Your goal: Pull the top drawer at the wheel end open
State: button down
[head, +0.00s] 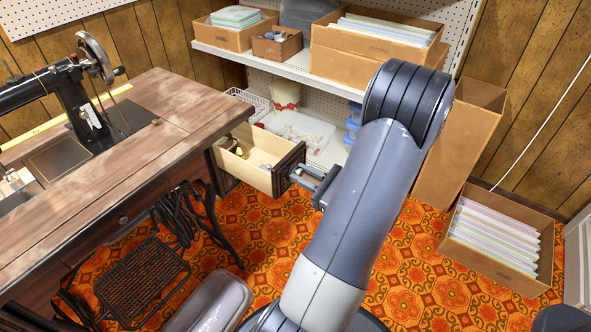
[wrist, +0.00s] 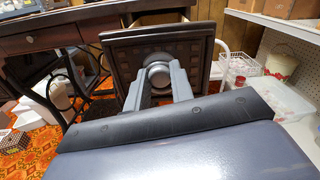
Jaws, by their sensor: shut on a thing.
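The top drawer (head: 255,163) at the wheel end of the sewing table stands pulled out, and its pale wooden inside shows in the head view. A few small items lie in it. Its dark carved front (wrist: 127,55) fills the upper middle of the wrist view. My gripper (head: 298,176) is at the drawer front, and its grey fingers (wrist: 158,84) are shut on the round knob (wrist: 158,72). The sewing machine (head: 62,88) with its hand wheel (head: 95,57) stands on the wooden table top (head: 165,105).
Shelves (head: 265,66) with cardboard boxes stand behind the drawer. A tall box (head: 455,150) and a box of papers (head: 497,237) are at the right. The iron treadle (head: 140,278) is under the table. Patterned carpet (head: 265,235) is clear below the drawer.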

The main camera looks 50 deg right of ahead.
jog(key=shift+s, duration=0.25)
jog(key=c, duration=1.2)
grip_release()
jog(key=shift+c, duration=0.2)
jog(key=s+p, duration=0.2)
jog(key=s, duration=0.8)
jog(key=shift+s+d, duration=0.4)
jog(key=shift+d, duration=0.05)
jog(key=w, duration=0.3)
jog(key=w+b, duration=0.1)
jog(key=w, duration=0.3)
jog(key=w+a+b, duration=0.1)
jog(key=w, duration=0.3)
jog(key=shift+w, duration=0.25)
jog(key=shift+s+r, duration=0.1)
